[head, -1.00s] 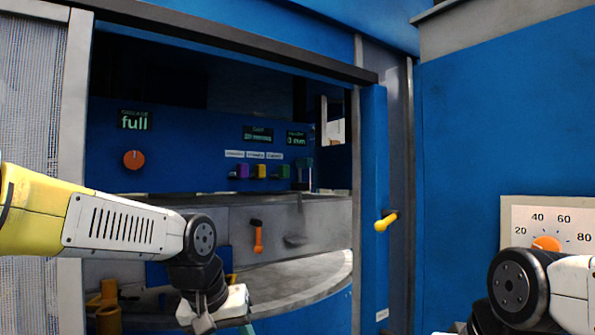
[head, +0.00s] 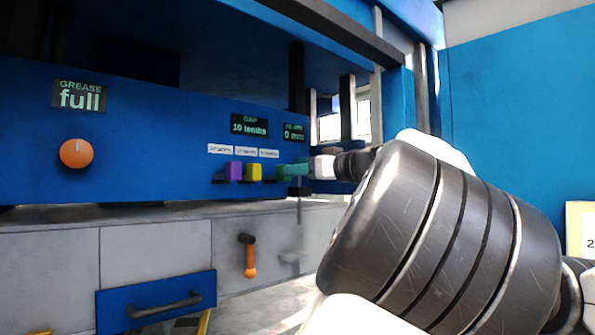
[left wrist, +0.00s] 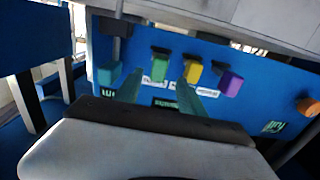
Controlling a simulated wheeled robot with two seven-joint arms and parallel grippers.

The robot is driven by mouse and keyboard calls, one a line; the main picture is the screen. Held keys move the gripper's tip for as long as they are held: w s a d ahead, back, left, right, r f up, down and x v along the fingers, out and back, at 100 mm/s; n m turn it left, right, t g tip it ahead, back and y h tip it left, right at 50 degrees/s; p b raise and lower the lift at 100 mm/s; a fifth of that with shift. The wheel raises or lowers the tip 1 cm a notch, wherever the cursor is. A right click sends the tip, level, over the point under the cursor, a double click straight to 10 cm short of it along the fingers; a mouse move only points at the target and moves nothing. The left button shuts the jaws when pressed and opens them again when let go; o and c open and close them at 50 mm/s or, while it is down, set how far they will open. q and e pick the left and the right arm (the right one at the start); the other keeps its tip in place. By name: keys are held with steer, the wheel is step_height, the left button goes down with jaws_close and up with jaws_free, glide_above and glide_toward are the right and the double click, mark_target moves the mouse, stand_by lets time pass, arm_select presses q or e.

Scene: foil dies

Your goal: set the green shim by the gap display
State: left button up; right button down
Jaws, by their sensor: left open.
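The green shim (left wrist: 160,62) is a small block on the blue panel in the left wrist view, between the yellow shim (left wrist: 192,70) and a teal block (left wrist: 108,74). My left gripper (left wrist: 160,68) is open. Its two teal fingers point at the panel, and the green shim shows between their tips; I cannot tell whether they touch it. In the head view my left gripper (head: 290,171) is at the shim row and largely hides the green shim. The gap display (head: 249,125) appears to read 10 tenths. My right gripper is out of view.
A purple shim (head: 233,171) sits left of the yellow one, under white labels (head: 236,150). A second display (head: 294,132) appears to read 0 mm. An orange knob (head: 76,153), an orange-handled tool (head: 248,257) and a blue drawer (head: 155,300) are at left and below.

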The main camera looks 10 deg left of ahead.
arm_select(q)
steer(key=x, duration=0.5)
steer(key=r+x, duration=0.1)
steer(key=x, duration=0.1)
steer(key=shift+w, duration=0.2)
jaws_close()
stand_by(1.3)
